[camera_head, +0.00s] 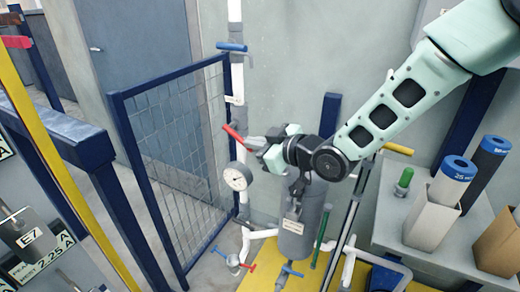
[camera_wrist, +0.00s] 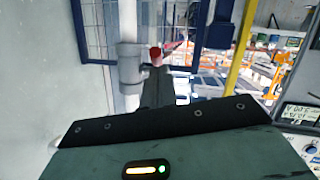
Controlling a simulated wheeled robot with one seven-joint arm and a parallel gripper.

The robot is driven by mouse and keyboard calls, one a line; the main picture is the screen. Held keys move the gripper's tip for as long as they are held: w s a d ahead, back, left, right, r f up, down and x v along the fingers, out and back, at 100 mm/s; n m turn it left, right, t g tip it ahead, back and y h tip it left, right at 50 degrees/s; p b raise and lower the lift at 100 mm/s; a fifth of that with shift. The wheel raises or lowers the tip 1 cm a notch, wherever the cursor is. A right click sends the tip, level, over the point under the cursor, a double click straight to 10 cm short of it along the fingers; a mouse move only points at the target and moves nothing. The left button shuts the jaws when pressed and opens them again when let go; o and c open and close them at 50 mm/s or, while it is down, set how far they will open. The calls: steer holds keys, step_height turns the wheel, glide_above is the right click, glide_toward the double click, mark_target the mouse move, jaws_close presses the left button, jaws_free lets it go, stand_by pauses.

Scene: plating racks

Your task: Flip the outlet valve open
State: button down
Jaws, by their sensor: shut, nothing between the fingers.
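A red lever handle (camera_head: 233,134) slants beside the white vertical pipe, above the pressure gauge. Its red end also shows in the wrist view (camera_wrist: 155,52), just beyond my fingers. My gripper (camera_head: 252,142) is shut and empty, with its fingertips at the lever's lower right end. I cannot tell whether they touch. In the wrist view my gripper (camera_wrist: 157,75) points toward the pipe and the red end. Other valve handles show: a blue one (camera_head: 231,46) at the pipe's top and a yellow one (camera_head: 398,149) at the right. No readable label shows which is the outlet valve.
A round gauge (camera_head: 236,178) and a grey canister (camera_head: 298,228) sit close below my gripper. A blue mesh gate (camera_head: 175,130) stands to the left. A bench (camera_head: 385,215) with tubes in holders is at the right. Small blue and red handles are low down.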

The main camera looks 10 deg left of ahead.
steer(key=w+a+f+m+t+y+b, duration=0.1)
steer(key=a+f+m+t+y+b, duration=0.2)
steer(key=b, duration=2.8)
steer(key=shift+w+a+f+t+y, duration=0.4)
steer(key=shift+a+f+t+y, duration=0.6)
steer(key=shift+f+t+y, duration=1.35)
steer(key=shift+r+g, duration=0.25)
steer(key=shift+g, duration=0.1)
